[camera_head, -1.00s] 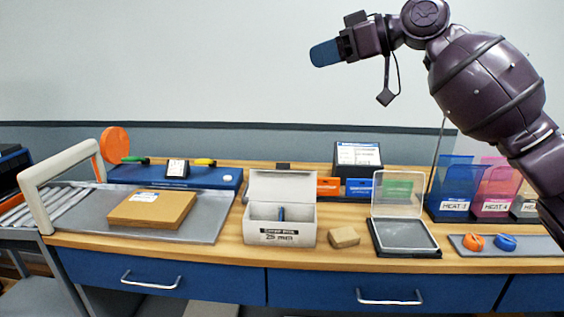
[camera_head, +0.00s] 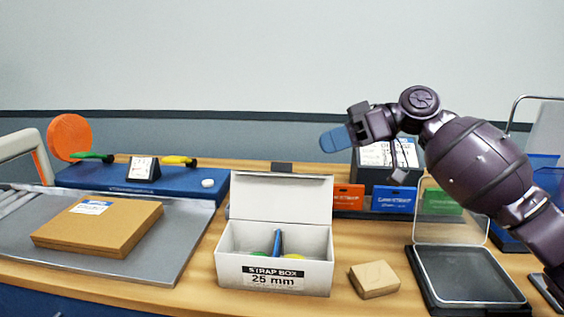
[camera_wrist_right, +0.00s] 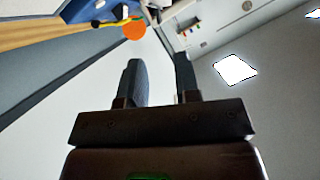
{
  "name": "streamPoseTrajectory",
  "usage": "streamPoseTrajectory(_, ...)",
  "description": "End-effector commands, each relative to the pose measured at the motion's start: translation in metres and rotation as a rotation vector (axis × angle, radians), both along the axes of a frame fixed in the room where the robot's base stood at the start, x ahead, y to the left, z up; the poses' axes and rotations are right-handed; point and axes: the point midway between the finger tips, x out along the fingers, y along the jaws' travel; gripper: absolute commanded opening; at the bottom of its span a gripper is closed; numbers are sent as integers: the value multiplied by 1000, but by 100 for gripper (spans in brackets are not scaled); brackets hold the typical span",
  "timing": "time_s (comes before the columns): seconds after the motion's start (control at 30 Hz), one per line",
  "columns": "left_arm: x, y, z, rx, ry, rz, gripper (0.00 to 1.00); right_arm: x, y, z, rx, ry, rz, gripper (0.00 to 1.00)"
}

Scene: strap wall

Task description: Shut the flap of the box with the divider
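The white strap box (camera_head: 228,270), labelled 25 mm, stands on the wooden bench with its flap (camera_head: 281,198) raised upright at the back. A blue upright divider (camera_head: 278,243) shows inside, with something green on its left and something yellow on its right. My right gripper (camera_head: 334,139) is in the air above and to the right of the box, touching nothing. In the right wrist view its two fingers (camera_wrist_right: 161,82) stand apart with nothing between them. My left gripper is in neither view.
A small cardboard block (camera_head: 374,279) lies right of the box, and a black case with a clear raised lid (camera_head: 465,275) beyond it. Orange and blue cartons (camera_head: 393,199) stand behind. A flat brown parcel (camera_head: 98,226) lies on a metal plate at left.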

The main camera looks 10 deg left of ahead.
Motion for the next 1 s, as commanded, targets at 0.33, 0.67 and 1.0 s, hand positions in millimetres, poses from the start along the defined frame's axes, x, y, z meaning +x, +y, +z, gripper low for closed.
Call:
streamPoseTrajectory(0.33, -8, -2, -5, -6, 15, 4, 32, -9, 52, -20, 0, 0, 2, 30)
streamPoseTrajectory(0.67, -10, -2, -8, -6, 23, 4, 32, -14, 88, -34, -1, 1, 0, 30)
streamPoseTrajectory(1.0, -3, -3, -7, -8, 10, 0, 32, -15, 93, -35, 0, 0, -1, 30)
